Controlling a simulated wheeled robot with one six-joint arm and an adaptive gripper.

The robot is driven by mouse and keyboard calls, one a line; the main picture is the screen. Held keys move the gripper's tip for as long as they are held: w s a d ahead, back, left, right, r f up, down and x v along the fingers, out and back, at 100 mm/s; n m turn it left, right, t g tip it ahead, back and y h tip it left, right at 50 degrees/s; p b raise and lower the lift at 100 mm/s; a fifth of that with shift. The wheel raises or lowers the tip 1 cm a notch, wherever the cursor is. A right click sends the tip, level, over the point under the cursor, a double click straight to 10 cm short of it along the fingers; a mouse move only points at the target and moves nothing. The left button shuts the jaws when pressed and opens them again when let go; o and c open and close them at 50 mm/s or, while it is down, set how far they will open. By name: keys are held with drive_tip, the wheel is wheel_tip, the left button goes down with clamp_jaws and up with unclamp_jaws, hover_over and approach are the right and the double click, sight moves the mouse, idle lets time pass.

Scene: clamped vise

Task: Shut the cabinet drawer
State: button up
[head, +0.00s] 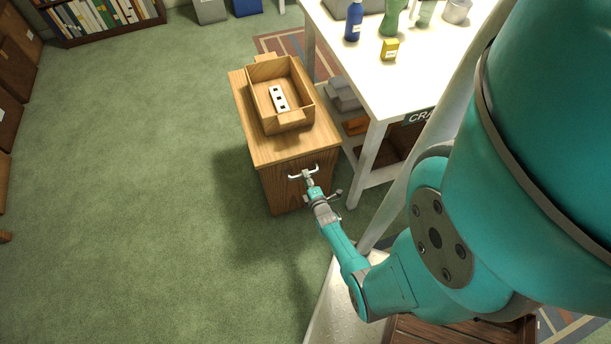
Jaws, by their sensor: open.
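The wooden cabinet (250,139) stands on the carpet left of the white table, in the middle of the head view. Its front face (283,193) points toward me, and I cannot make out a drawer edge or how far a drawer stands out. My gripper (304,173) is at this front, just below the top's near edge, with its pale fingers spread apart and nothing seen between them. I cannot tell whether it touches the cabinet.
The white table (402,84) stands close on the right, holding a blue bottle (353,22) and a yellow box (390,49). The green carpet (140,180) is free at left.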

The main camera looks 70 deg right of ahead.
drive_tip(key=v, duration=0.9)
drive_tip(key=shift+s+a, duration=0.25)
drive_tip(key=shift+s, duration=0.05)
drive_tip(key=shift+a, duration=0.1)
drive_tip(key=s+a+r+m+t+y, duration=0.2)
drive_tip(key=a+r+y, duration=0.1)
drive_tip(key=a+r, duration=0.55)
drive_tip(key=s+a+r+m+t+y, duration=0.2)
drive_tip(key=a+r, duration=0.3)
drive_tip(key=a, duration=0.7)
drive_tip(key=s+a+r+m+y, duration=0.1)
drive_tip(key=s+a+r+y, duration=0.1)
drive_tip(key=r, duration=0.6)
drive_tip(key=s+a+r+m+y, duration=0.1)
drive_tip(key=s+a+r+y, duration=0.1)
drive_tip(key=r, duration=0.7)
drive_tip(key=s+a+r+m+y, duration=0.2)
drive_tip(key=s+a+r+y, duration=0.1)
drive_tip(key=a+r, duration=0.3)
wheel_tip(320, 180, up, 3)
drive_tip(key=shift+s+f+t, duration=0.15)
drive_tip(key=shift+s+t, duration=0.1)
drive_tip(key=shift+t, duration=0.15)
